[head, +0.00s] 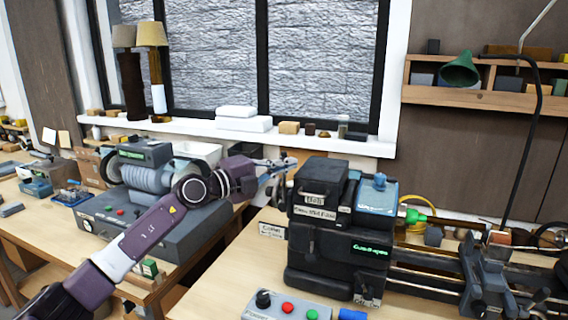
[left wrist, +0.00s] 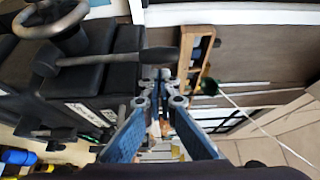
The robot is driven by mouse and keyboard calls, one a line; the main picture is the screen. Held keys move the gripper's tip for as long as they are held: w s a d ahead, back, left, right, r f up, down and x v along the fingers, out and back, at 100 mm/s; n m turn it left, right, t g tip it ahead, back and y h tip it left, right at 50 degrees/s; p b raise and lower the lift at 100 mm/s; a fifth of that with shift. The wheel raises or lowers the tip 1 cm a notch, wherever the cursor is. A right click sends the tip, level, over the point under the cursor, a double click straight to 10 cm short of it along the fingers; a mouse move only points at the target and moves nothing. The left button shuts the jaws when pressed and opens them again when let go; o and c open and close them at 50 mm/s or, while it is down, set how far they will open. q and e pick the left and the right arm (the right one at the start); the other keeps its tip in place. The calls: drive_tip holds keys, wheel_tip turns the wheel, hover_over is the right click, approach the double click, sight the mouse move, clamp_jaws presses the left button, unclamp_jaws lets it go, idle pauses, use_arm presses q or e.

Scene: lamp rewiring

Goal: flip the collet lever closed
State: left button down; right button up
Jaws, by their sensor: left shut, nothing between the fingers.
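The dark lathe headstock (head: 338,240) stands on the right bench, with a small white "Collet" label (head: 271,230) at its left side. In the left wrist view a dark lever with a thick rounded end (left wrist: 115,58) sticks out from the headstock's end; I take it for the collet lever. My left gripper (head: 288,164) is at the headstock's upper left end. It is shut and empty, and in the left wrist view its fingertips (left wrist: 162,80) lie just below the lever's free end. I cannot tell whether they touch it. My right gripper is out of view.
A control box with coloured buttons (head: 288,307) stands in front of the headstock. A grey motor-like machine (head: 155,180) is on the left bench. The window sill (head: 350,146) runs behind.

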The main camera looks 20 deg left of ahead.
use_arm(q)
drive_tip(key=shift+w+a, duration=0.1)
drive_tip(key=shift+a, duration=0.3)
drive_tip(key=shift+d, duration=0.1)
drive_tip(key=a+f+n+t+b, duration=0.3)
drive_tip(key=a+n+b, duration=0.3)
drive_tip(key=a+n, duration=0.3)
drive_tip(key=shift+w+a+t, duration=0.15)
drive_tip(key=shift+a+t, duration=0.3)
drive_tip(key=shift+t, duration=0.45)
